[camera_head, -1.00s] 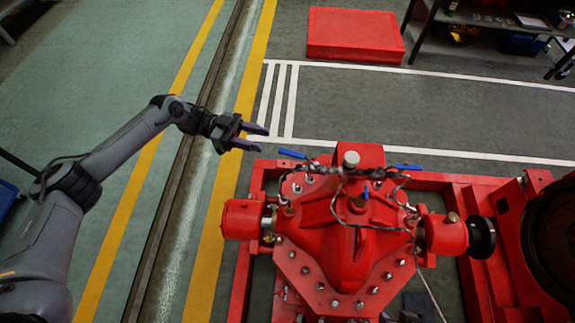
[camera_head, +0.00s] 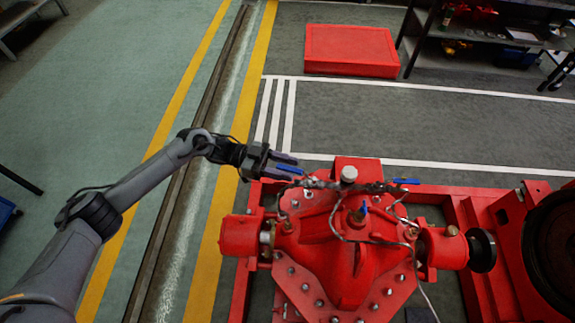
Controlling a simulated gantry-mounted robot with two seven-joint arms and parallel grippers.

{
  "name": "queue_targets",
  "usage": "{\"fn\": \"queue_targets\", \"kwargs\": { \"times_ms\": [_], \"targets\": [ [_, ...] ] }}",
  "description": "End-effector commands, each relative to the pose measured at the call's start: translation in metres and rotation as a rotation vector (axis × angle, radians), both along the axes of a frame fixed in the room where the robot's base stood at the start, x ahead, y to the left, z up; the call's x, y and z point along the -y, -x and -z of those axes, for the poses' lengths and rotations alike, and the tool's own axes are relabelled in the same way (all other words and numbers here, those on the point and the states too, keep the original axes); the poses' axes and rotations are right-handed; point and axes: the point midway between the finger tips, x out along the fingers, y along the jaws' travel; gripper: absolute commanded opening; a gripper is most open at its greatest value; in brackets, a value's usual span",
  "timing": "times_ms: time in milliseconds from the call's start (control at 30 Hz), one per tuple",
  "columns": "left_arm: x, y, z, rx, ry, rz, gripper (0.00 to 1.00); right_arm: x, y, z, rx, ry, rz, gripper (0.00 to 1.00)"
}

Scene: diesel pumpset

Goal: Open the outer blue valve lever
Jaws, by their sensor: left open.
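A blue valve lever (camera_head: 291,170) sticks out to the left from the pipe line on top of the red pump (camera_head: 350,258). A second blue lever (camera_head: 406,181) is at the right end of that line, and a small blue handle (camera_head: 363,208) stands at the middle of the pump. My left gripper (camera_head: 292,167) is open at the left lever, its fingers pointing right. The lever's end appears between or just beneath the fingers; I cannot tell whether they touch it. My right gripper is not in view.
A silver-capped fitting (camera_head: 348,174) and thin cables lie along the pump top. A red box (camera_head: 350,49) stands on the floor at the back, with a dark shelf (camera_head: 490,45) to its right. The floor left of the pump is open.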

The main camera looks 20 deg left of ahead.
Motion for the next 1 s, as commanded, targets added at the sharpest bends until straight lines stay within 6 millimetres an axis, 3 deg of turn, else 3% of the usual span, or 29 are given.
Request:
{"fn": "queue_targets", "kwargs": {
  "times_ms": [400,467,700,1000],
  "targets": [
    [0.0076,-0.0008,-0.0002,0.000,0.001,0.000,0.44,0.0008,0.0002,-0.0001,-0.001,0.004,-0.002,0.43],
    [0.0075,-0.0007,-0.0003,0.000,0.001,0.000,0.38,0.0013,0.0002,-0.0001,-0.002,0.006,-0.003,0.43],
    [0.0074,-0.0007,-0.0003,0.000,0.001,0.000,0.01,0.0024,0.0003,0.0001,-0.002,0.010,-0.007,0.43],
    [0.0078,-0.0008,-0.0006,0.001,0.001,0.000,0.00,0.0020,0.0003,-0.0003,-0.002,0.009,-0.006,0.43]
  ]
}}
